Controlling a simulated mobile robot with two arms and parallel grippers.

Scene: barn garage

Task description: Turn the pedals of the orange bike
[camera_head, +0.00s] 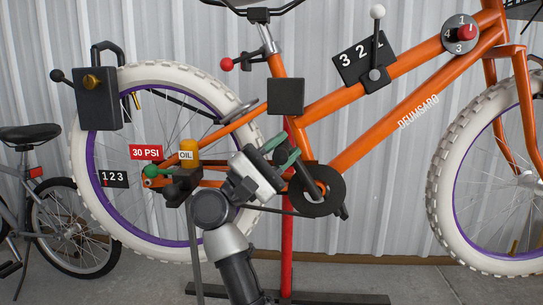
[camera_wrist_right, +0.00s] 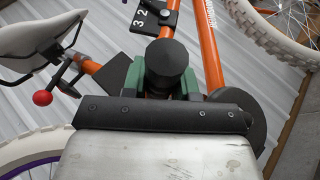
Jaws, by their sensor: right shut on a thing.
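The orange bike (camera_head: 345,148) stands upright with white tyres and purple rims. Its black chainring (camera_head: 330,204) is low in the middle of the head view, with a dark crank arm (camera_head: 309,180) slanting up and left. My right gripper (camera_head: 279,153) reaches up from below, its green-padded fingers shut on the pedal at the upper end of that crank. In the right wrist view, a round black pedal end (camera_wrist_right: 170,64) sits between the two green pads. The gripper hides part of the crank and chain area. My left gripper is not in view.
A red stand (camera_head: 287,250) with a dark foot holds the bike. Dark boxes, a number panel (camera_head: 365,60) with a lever and a dial (camera_head: 461,35) are fixed on the bike. An orange oil cup (camera_head: 189,152) is left of my gripper. A grey bike (camera_head: 45,205) stands behind left.

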